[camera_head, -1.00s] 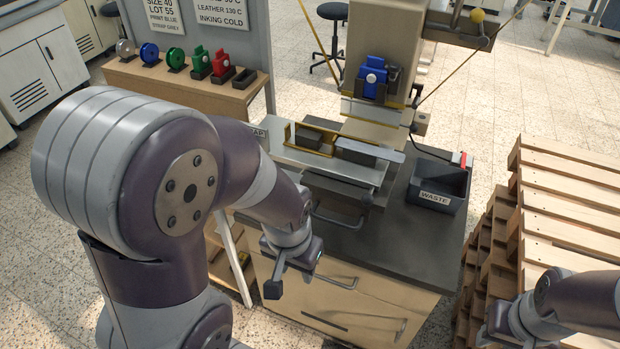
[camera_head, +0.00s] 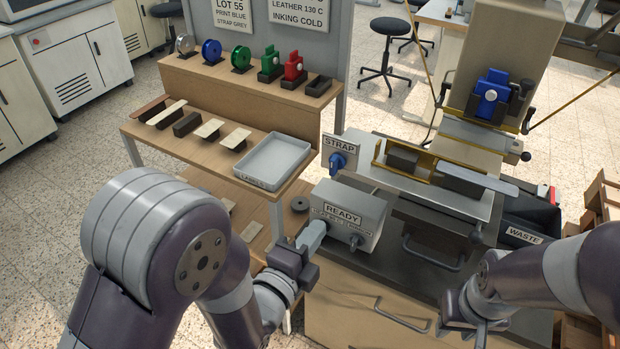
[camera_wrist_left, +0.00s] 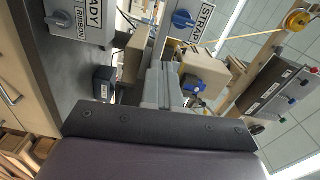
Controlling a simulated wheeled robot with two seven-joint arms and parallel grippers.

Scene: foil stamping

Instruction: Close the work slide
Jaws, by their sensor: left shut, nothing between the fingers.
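The work slide (camera_head: 437,209) of the stamping machine sits under the press head, with a handle (camera_head: 432,253) on its front. A dark block and a grey strap-like piece (camera_head: 475,179) lie on its light plate. I cannot tell how far out the slide is. My left gripper (camera_head: 312,240) is shut and empty, in front of the grey READY box (camera_head: 349,212) and left of the slide handle. It also shows in the left wrist view (camera_wrist_left: 162,80). My right gripper (camera_head: 478,330) is low at the right, in front of the bench; its fingers are too unclear to judge.
A STRAP switch (camera_head: 338,161) stands behind the READY box. A grey tray (camera_head: 273,163) and several samples rest on the left shelf, with foil reels (camera_head: 211,51) above. The WASTE bin (camera_head: 524,232) is right of the machine.

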